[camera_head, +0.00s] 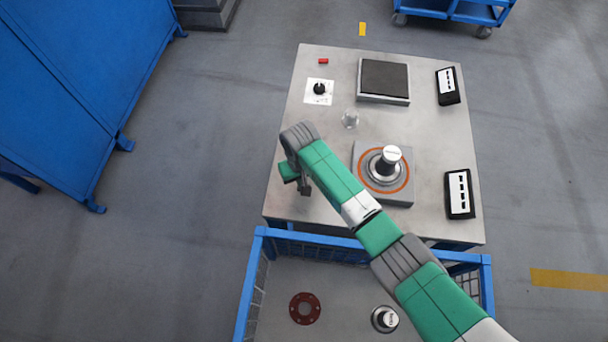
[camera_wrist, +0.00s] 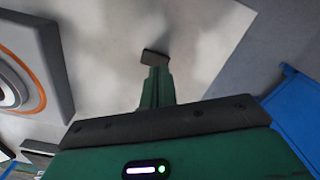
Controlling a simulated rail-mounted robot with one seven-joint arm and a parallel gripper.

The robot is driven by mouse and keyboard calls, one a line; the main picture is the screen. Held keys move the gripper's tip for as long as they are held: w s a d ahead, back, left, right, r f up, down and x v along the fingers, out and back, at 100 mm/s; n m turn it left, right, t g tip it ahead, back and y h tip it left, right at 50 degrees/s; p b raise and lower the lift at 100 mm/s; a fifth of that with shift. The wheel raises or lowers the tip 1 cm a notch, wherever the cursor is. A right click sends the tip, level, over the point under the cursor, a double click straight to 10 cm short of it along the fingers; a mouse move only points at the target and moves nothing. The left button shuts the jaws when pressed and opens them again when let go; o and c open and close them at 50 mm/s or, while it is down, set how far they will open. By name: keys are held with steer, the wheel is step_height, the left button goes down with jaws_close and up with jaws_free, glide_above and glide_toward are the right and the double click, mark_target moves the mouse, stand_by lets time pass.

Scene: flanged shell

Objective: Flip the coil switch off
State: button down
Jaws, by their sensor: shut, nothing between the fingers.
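A black knob (camera_head: 319,88) on a white plate sits at the upper left of the steel table in the head view. It looks like the coil switch, and its setting is too small to read. A grey square base with an orange ring (camera_head: 404,190), perhaps the coil, sits at the table's middle right, with a metal flanged shell (camera_head: 388,160) standing upright on it. Part of the ringed base shows at the left in the wrist view (camera_wrist: 57,60). My gripper (camera_head: 304,190) is at the table's left front, below the knob in the picture and apart from it. Its fingers (camera_wrist: 154,57) are shut and empty.
The table (camera_head: 440,215) also holds a small red block (camera_head: 323,61), a clear glass piece (camera_head: 350,119), a dark-topped square unit (camera_head: 384,80) and two black-and-white blocks (camera_head: 448,86), (camera_head: 459,194). A blue crate (camera_head: 250,285) stands in front, holding a red-brown ring (camera_head: 305,308) and a metal part (camera_head: 384,319).

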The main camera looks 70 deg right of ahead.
steer(key=shift+f+b, duration=0.7)
steer(key=shift+f, duration=0.5)
stand_by(0.3)
step_height(320, 180, up, 7)
steer(key=p, duration=0.7)
steer(key=shift+r+p, duration=0.1)
steer(key=shift+p, duration=0.25)
